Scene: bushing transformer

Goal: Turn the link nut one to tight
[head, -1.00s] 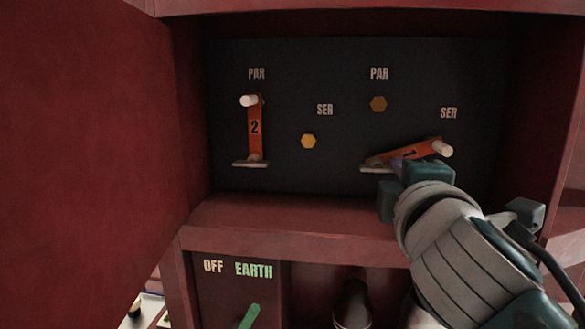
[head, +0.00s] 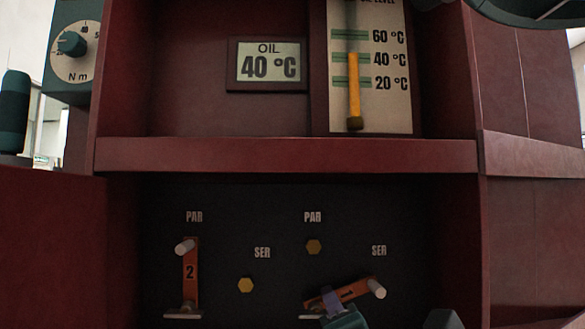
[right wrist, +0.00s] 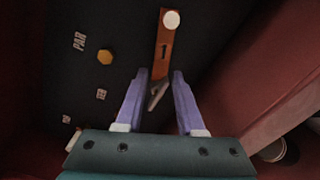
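The orange link marked 1 (head: 350,292) lies slanted in the lower compartment, its white handle (head: 376,289) to the right below SER. In the right wrist view link 1 (right wrist: 164,48) points away, white knob at its far end. My right gripper (head: 333,300) is at the link's left, pivot end. In the right wrist view my right gripper (right wrist: 158,78) is open, its purple fingers either side of the pivot end; I cannot tell if they touch it. No nut is clearly visible there. My left gripper is not in view.
Orange link 2 (head: 190,275) stands upright on the left below PAR. Brass hexagons show below the other PAR (head: 313,246) and SER (head: 246,285). A red shelf (head: 285,155) juts above the panel, under the oil display (head: 268,66). An N m dial (head: 72,44) is at upper left.

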